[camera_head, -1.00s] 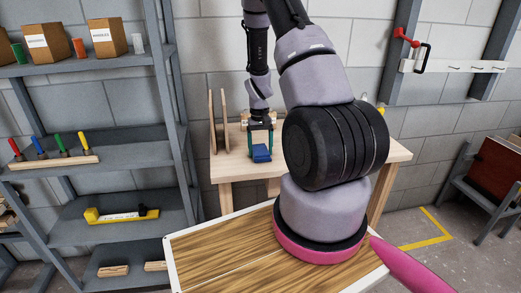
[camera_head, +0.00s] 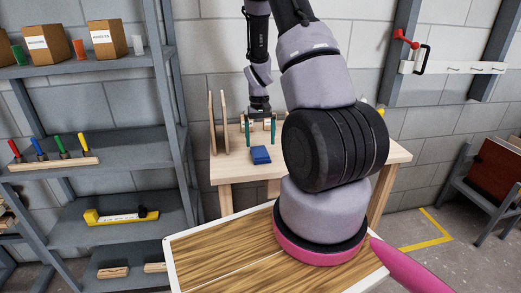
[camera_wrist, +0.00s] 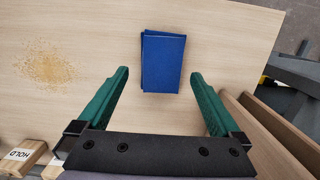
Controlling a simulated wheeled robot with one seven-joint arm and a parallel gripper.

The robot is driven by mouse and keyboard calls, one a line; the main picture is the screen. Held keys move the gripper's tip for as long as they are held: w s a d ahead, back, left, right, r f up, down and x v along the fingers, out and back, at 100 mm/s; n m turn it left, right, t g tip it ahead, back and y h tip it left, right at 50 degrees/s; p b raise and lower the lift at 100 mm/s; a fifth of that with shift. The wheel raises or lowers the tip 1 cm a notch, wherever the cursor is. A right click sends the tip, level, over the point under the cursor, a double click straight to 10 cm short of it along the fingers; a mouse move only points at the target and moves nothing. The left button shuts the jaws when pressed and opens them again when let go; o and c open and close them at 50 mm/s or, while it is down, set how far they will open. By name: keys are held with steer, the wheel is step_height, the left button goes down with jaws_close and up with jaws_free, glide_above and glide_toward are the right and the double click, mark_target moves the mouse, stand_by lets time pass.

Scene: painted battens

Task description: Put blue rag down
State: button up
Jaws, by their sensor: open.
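The blue rag (camera_head: 261,155) lies folded on the pale wooden workbench (camera_head: 233,171), near its front edge. In the wrist view the rag (camera_wrist: 163,62) is a flat blue rectangle on the bare bench top (camera_wrist: 215,30). My gripper (camera_head: 259,142) is over the bench just behind the rag. In the wrist view its two green fingers (camera_wrist: 160,75) are spread wide with clear space on both sides of the rag, and nothing is held between them.
Sawdust (camera_wrist: 46,68) lies left of the rag in the wrist view. A block marked HOLD (camera_wrist: 20,156) sits at lower left. Upright wooden boards (camera_head: 218,122) stand at the bench's left end. A grey shelf rack (camera_head: 130,150) stands to the left.

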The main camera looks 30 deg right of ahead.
step_height(320, 180, up, 8)
steer(key=f, duration=0.1)
step_height(320, 180, up, 19)
steer(key=t+y, duration=0.1)
steer(key=t, duration=0.3)
glide_above(259, 149)
steer(key=s+a, duration=0.6)
steer(key=a, duration=0.1)
steer(key=s+a+r+t, duration=0.2)
steer(key=s+a+r, duration=0.1)
steer(key=s+r, duration=0.2)
steer(key=s+a+r+m+t, duration=0.1)
steer(key=s+r, duration=0.4)
steer(key=s, duration=0.5)
steer(key=a+t, duration=0.1)
steer(key=a, duration=0.1)
steer(key=shift+s+a+r+t+y, duration=0.25)
steer(key=shift+a+r+t+y, duration=0.05)
steer(key=shift+a, duration=0.05)
